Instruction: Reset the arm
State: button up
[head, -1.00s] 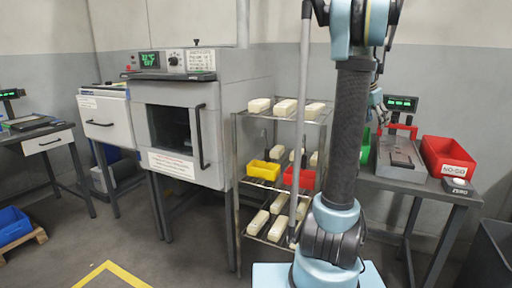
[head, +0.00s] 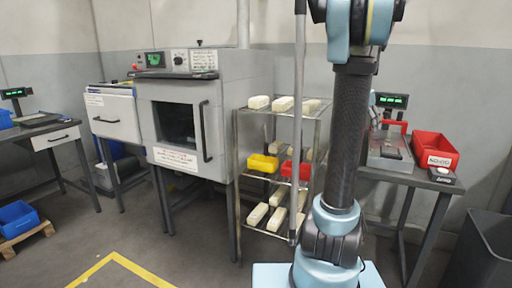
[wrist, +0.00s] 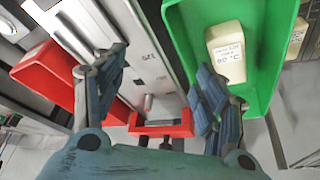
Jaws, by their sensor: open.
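My arm rises at the centre right of the head view, and its upper joint is cut off at the top edge. My gripper (wrist: 150,95) shows in the wrist view with its two dark fingers spread apart. Nothing is held between them. Below the fingers is a grey device with a red clamp-like part (wrist: 160,128). A green bin (wrist: 262,75) holding a pale labelled block (wrist: 227,52) lies to the right of the fingers. In the head view the gripper itself is hidden or out of the picture.
A wire rack (head: 237,160) with pale blocks, a yellow bin (head: 263,163) and a red bin (head: 297,170) stands left of my arm. An oven (head: 180,120) is farther left. A bench at right carries a red NO-GO bin (head: 434,147).

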jog(key=s+a+f+n+y, duration=0.1)
jog(key=s+a+f+n, duration=0.2)
jog(key=s+a, duration=0.5)
jog(key=s+a+f+n+y, duration=0.1)
jog(key=s+a+f+n, duration=0.25)
jog(key=s+a, duration=0.45)
jog(key=s+a+f+n+y, duration=0.2)
jog(key=s+a+f+n, duration=0.4)
jog(key=s+a+f, duration=0.6)
jog(key=s+f, duration=0.2)
jog(key=s, duration=0.1)
jog(key=shift+s+a+f, duration=0.15)
jog(key=shift+s+f, duration=0.05)
jog(key=shift+f, duration=0.1)
jog(key=shift+w+f, duration=0.2)
jog(key=shift+w, duration=0.25)
